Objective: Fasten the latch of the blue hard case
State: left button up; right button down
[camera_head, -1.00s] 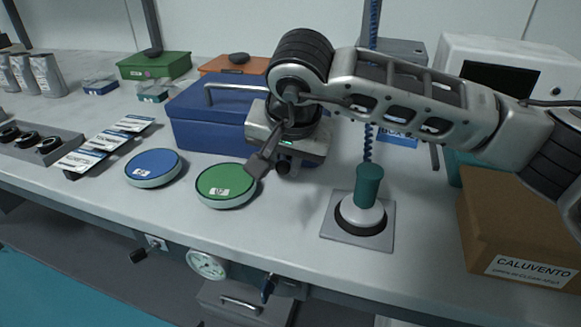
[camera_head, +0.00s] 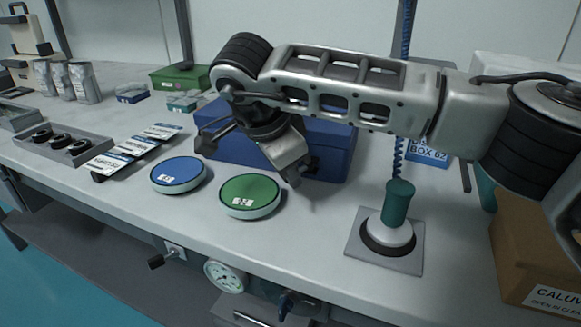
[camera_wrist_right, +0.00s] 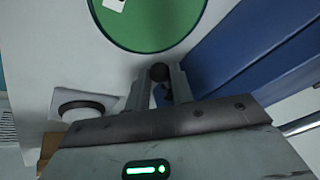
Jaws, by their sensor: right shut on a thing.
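The blue hard case (camera_head: 334,148) stands on the table with its lid down. It also fills the right of the wrist view (camera_wrist_right: 262,45). My right gripper (camera_head: 300,174) is at the case's front face, low and tilted. In the wrist view its two fingers (camera_wrist_right: 160,88) are close together around a small dark round knob (camera_wrist_right: 158,72), which appears to be part of the case's latch. The rest of the latch is hidden by the gripper, so its position cannot be told. My right arm covers the case's top and handle. My left gripper is not in view.
A green disc (camera_head: 249,194) lies just left of the gripper, with a blue disc (camera_head: 179,174) beyond. A teal-topped post (camera_head: 397,204) on a square plate stands to the right. A cardboard box (camera_head: 533,245) is at far right.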

jog(key=shift+w+r+m, duration=0.1)
jog(key=shift+w+m, duration=0.05)
jog(key=shift+m, duration=0.15)
jog(key=c, duration=1.2)
grip_release()
jog(key=p+v, duration=0.1)
jog(key=v, duration=1.5)
jog(key=shift+p, duration=0.35)
jog(key=shift+a, duration=0.15)
